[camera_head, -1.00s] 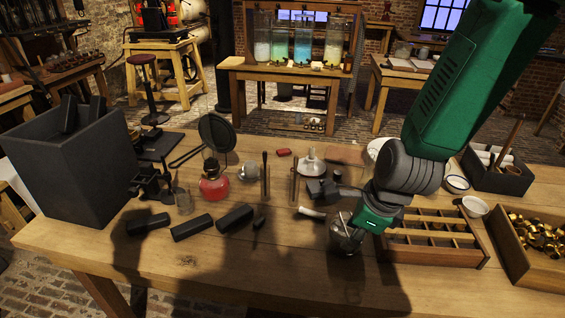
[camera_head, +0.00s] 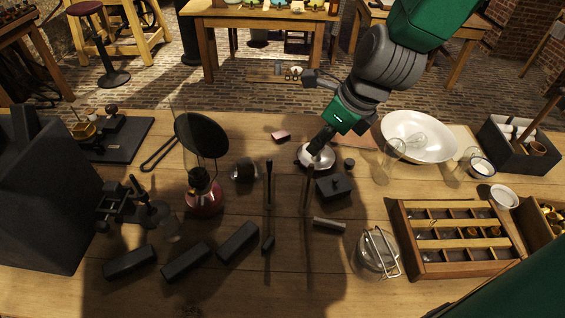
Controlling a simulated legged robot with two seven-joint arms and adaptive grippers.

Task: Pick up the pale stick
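My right gripper (camera_head: 320,142) points down over the back middle of the bench. Its dark fingers overlap the small white dish (camera_head: 317,158) in the picture; I cannot tell whether they touch it. The gripper is well behind the stick and apart from it. Shadow and angle hide whether its fingers are open or shut. My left gripper is not in view.
A dark lidded box (camera_head: 334,188) sits just behind the stick, and a thin upright rod (camera_head: 307,215) stands left of it. A divided wooden tray (camera_head: 455,262) is to the right, a white bowl (camera_head: 418,136) behind. Dark blocks (camera_head: 187,262) lie left. The front middle bench is bare.

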